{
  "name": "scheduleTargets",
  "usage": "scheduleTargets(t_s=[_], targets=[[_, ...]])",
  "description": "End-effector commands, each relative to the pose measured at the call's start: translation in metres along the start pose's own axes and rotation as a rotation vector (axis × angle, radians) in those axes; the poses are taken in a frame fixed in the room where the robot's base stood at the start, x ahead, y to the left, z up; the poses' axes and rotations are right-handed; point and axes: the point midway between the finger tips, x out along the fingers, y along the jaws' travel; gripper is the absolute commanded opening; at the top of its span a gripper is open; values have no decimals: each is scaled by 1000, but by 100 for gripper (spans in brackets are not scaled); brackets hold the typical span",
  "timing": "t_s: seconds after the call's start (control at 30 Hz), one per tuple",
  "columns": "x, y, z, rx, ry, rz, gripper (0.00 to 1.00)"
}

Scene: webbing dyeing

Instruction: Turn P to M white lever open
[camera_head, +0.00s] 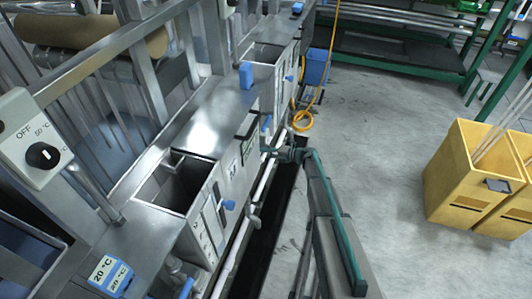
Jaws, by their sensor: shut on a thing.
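My gripper (270,149) is at the end of my dark teal arm, beside the front of the tank row. Its fingers are shut at the white pipework (264,182), on what appears to be the white lever. The lever is mostly hidden by the fingers and too small to make out, so I cannot tell its angle. A blue handle (266,124) sits just above the gripper on the tank front. Another blue handle (229,205) sticks out lower down, nearer to me.
Steel tanks (176,190) line the left, with a temperature dial box (33,140). A yellow hose (301,119) hangs behind the gripper near a blue bin (316,68). A dark trench runs below the pipe. Yellow bins (462,168) stand right; the grey floor between is clear.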

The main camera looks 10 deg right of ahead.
Motion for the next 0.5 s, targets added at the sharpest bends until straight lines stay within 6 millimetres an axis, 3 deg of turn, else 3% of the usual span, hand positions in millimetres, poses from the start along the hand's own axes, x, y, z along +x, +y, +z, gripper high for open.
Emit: scheduleTargets(t_s=[0.03,0.07,0.2,0.5], targets=[[-1,-1,-1,4,2,0,0],[-1,0,-1,4,2,0,26],[0,0,-1,2,1,0,48],[-1,0,0,0,0,0,48]])
